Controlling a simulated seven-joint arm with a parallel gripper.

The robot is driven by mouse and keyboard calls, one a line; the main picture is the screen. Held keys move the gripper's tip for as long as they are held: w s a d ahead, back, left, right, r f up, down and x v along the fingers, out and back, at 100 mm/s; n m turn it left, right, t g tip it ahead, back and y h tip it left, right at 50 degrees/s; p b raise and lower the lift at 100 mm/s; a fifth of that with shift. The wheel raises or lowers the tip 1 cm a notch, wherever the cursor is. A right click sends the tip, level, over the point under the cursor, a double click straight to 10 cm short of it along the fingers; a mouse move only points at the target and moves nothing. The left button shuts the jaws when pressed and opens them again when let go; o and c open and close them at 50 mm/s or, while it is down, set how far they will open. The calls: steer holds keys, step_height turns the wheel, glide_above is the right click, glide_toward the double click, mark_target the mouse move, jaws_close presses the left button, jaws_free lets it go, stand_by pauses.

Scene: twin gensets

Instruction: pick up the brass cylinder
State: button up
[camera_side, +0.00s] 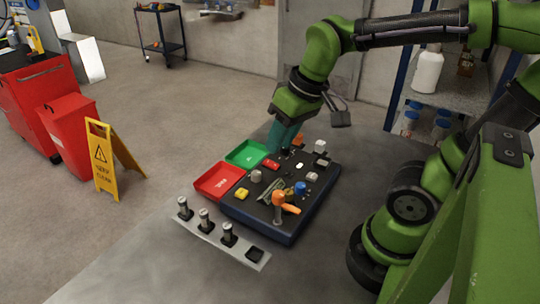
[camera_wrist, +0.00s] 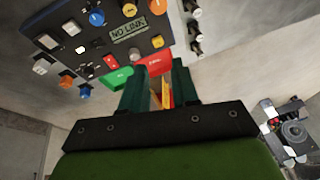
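I cannot pick out a brass cylinder for certain in either view. My gripper (camera_side: 283,137) points down over the far end of the control panel, by the green tray (camera_side: 247,154). In the wrist view, my gripper (camera_wrist: 158,80) has its two dark green fingers apart. A yellow and red patch shows in the gap between them, seemingly background beyond the fingers rather than something held. The control panel (camera_side: 240,207) carries knobs, buttons and an orange handle (camera_side: 285,205); in the wrist view its display reads "NO LINK". The fingertips' exact height over the panel is unclear.
A red tray (camera_side: 220,181) lies beside the green tray. A pale strip (camera_side: 215,234) at the front holds three dark, silver-topped pegs and a dark square at its right end. Bare table lies at the front left. A yellow floor sign (camera_side: 104,165) and red cabinets (camera_side: 45,95) stand beyond.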

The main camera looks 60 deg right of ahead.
mark_target(288, 191)
steer(key=f+n+g, duration=0.1)
steer(key=f, duration=0.4)
steer(key=d+f+n+g, duration=0.1)
steer(key=f, duration=0.4)
steer(key=s+f+n+g+h, duration=0.1)
steer(key=f, duration=0.5)
steer(key=shift+s+d+n+g, duration=0.1)
steer(key=shift+d+n+g, duration=0.1)
steer(key=shift+n+g, duration=0.2)
steer(key=shift+c, duration=0.2)
jaws_close()
